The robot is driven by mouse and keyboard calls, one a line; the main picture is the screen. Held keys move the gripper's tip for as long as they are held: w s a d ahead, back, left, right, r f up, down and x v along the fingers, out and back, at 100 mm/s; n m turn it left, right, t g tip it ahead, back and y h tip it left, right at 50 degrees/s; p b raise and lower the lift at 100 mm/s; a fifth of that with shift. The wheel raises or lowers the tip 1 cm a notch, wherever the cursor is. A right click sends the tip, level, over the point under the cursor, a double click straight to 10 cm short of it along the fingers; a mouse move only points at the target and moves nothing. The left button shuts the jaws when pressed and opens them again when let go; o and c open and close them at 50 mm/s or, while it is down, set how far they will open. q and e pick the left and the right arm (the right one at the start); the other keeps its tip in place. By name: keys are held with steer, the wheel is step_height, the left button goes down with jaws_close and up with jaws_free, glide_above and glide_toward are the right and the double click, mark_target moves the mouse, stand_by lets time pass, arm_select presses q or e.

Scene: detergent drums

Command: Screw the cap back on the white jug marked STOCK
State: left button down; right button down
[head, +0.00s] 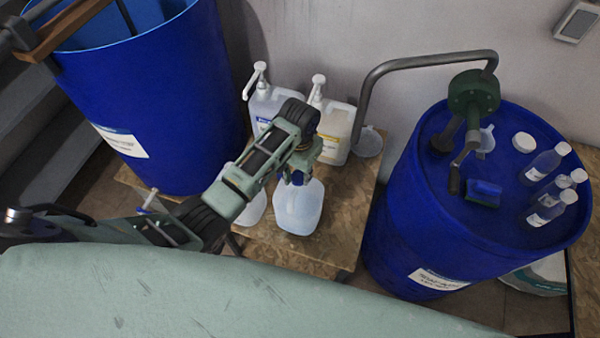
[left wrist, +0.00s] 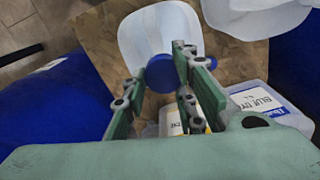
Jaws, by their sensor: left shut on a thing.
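A pale translucent white jug (head: 298,212) stands on the wooden board, and it also shows in the left wrist view (left wrist: 158,32). No STOCK marking is readable on it. My left gripper (head: 297,172) is above the jug's top, shut on a blue cap (head: 297,179). In the left wrist view the cap (left wrist: 160,74) sits between the fingers (left wrist: 158,85), over the near end of the jug. The jug's mouth is hidden, so I cannot tell whether the cap touches it. My right gripper is not in view.
A second white jug (head: 253,208) stands just left, partly behind my arm. Two pump jugs (head: 337,125) (head: 262,102) stand behind on the board (head: 345,235). Blue drums flank it left (head: 185,90) and right (head: 400,220); the right one carries bottles (head: 543,165) and a hand pump (head: 474,95).

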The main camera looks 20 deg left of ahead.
arm_select(q)
steer(key=m, duration=0.5)
steer(key=shift+s+a+f, duration=0.2)
steer(key=shift+s, duration=0.05)
steer(key=c, duration=1.6)
jaws_free()
steer(key=shift+w, duration=0.1)
steer(key=shift+r, duration=0.2)
steer(key=shift+d, duration=0.1)
steer(key=n, duration=0.4)
steer(key=shift+w+d, duration=0.1)
steer(key=shift+n, duration=0.8)
